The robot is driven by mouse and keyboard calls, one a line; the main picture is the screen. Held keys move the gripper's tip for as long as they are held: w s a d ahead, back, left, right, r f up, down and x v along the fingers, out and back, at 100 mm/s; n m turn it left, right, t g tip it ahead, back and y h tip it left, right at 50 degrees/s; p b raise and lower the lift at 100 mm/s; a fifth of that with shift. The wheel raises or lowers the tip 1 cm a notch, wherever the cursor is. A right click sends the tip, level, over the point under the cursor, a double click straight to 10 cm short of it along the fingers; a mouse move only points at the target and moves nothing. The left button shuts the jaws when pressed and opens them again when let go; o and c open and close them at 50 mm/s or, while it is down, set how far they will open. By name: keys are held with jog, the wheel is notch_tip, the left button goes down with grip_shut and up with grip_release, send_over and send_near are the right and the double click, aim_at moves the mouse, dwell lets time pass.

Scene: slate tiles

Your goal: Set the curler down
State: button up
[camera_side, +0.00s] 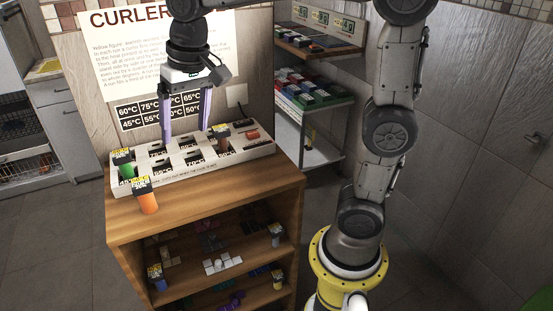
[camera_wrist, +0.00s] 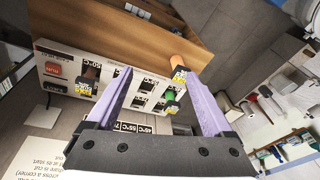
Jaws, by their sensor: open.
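An orange curler (camera_side: 148,203) with a yellow-and-black tag is at the front left of the wooden cabinet top, in front of the white heater block (camera_side: 185,178); it also shows in the wrist view (camera_wrist: 177,61). A green curler (camera_side: 125,170) is at the block's left end, and in the wrist view (camera_wrist: 169,97). A brown curler (camera_side: 222,145) is toward its right end, and in the wrist view (camera_wrist: 91,75). My gripper (camera_side: 186,136) is open and empty above the block, its purple fingers wide apart; the wrist view shows both fingers (camera_wrist: 157,75). Whether any fingertip touches the block is unclear.
A sign with text (camera_side: 160,50) and temperature labels (camera_side: 158,110) is on the panel behind the block. Lower cabinet shelves (camera_side: 205,285) hold tagged curlers and small objects. A cart (camera_side: 312,150) stands behind. The cabinet top's front right is clear.

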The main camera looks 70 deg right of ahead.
jog(key=s+d+f+n+t, duration=0.1)
jog(key=s+f+n, duration=0.1)
jog(key=s, duration=0.7)
jog(key=s+d+f+n+t, duration=0.1)
jog(key=s+f+n+t, duration=0.1)
jog(key=s, duration=0.7)
jog(key=shift+f+n, duration=0.5)
jog(key=shift+f, duration=0.45)
